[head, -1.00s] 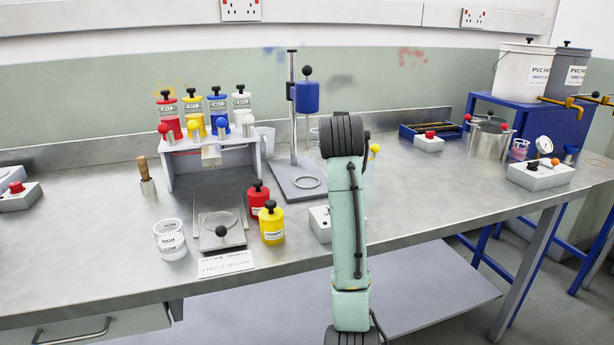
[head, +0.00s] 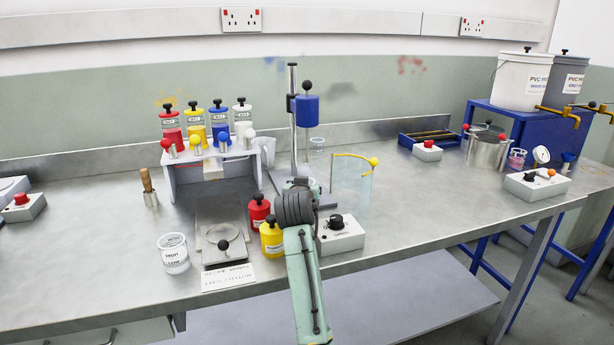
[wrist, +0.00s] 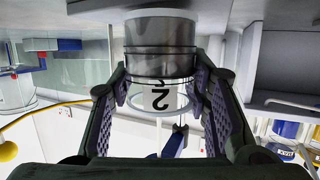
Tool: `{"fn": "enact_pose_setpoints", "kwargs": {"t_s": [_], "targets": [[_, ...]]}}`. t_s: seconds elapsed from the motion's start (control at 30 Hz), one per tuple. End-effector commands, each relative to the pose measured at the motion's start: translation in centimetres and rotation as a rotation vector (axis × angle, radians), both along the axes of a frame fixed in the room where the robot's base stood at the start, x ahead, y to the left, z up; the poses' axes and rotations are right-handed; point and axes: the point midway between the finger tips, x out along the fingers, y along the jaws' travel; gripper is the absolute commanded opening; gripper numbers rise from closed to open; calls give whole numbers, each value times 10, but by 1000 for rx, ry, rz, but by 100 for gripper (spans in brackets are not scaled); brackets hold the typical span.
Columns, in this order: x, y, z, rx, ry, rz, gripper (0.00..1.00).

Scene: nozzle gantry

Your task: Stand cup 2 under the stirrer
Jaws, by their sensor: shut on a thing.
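Cup 2 (wrist: 163,62) is a clear cup with a black "2", seen upside down in the wrist view. My gripper (wrist: 160,88) is shut on it, with a finger on each side. In the head view my wrist covers most of the gripper and cup. The stirrer (head: 308,110) is a blue motor head on a tall grey post at the back of the bench. My arm's end is in front of its post, over the front of its grey base (head: 327,201). I cannot tell whether the cup touches the base.
A clear screen with a yellow rim (head: 352,185) stands right of the stirrer. A control box (head: 340,235) with a black knob is in front of it. Red (head: 258,210) and yellow (head: 272,238) bottles stand close left of my arm.

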Motion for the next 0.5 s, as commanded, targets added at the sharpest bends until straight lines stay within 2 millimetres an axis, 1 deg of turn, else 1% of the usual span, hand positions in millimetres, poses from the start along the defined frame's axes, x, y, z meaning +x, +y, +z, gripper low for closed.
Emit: {"fn": "enact_pose_setpoints", "kwargs": {"t_s": [0.03, 0.1, 0.2, 0.37, 0.5], "targets": [[12, -2, 11, -1, -8, -2, 8], [23, -3, 10, 0, -6, -1, 8], [35, -3, 9, 0, -6, -1, 8], [46, -4, 9, 0, -7, -1, 8], [67, -6, 10, -1, -6, -1, 8]]}}
